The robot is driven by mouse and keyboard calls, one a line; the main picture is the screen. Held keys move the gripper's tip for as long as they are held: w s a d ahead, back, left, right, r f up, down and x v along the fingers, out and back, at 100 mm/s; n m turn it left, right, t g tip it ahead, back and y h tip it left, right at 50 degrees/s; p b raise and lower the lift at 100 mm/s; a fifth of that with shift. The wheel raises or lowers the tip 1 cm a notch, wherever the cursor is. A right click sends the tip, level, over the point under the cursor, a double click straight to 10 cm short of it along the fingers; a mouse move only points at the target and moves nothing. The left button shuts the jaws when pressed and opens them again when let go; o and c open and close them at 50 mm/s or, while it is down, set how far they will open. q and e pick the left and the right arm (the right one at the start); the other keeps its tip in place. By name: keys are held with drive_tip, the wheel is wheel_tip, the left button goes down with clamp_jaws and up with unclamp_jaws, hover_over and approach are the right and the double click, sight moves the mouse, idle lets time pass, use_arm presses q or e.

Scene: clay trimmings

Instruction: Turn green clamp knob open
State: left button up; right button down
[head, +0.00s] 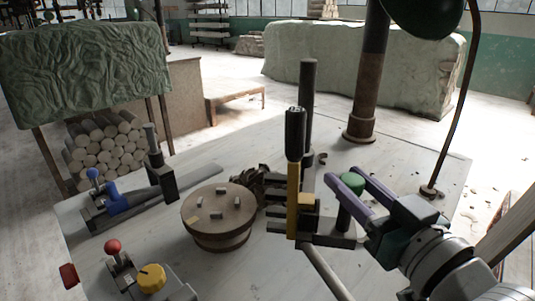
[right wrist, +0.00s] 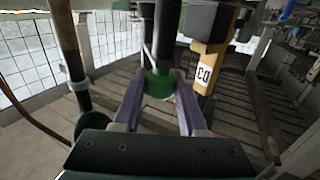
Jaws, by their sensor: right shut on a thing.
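The green clamp knob (head: 352,184) stands right of the middle of the table, on a dark clamp body (head: 333,238). My right gripper (head: 343,179) reaches in from the lower right, its two purple fingers on either side of the knob and shut on it. In the right wrist view the green knob (right wrist: 158,84) sits between the purple finger ends (right wrist: 159,92). How far the knob is turned cannot be told. My left gripper is not in view.
A yellow lever with a black grip (head: 294,140) stands just left of the clamp. A round wooden block (head: 218,228) with small pieces, a blue handle (head: 119,203), a red knob (head: 113,246) and a yellow knob (head: 152,278) are further left. A dark post (head: 370,80) rises behind.

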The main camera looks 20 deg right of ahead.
sight(359, 190)
drive_tip(key=shift+c, duration=2.3)
unclamp_jaws()
drive_tip(key=shift+s+a, duration=0.2)
drive_tip(key=shift+s, duration=3.55)
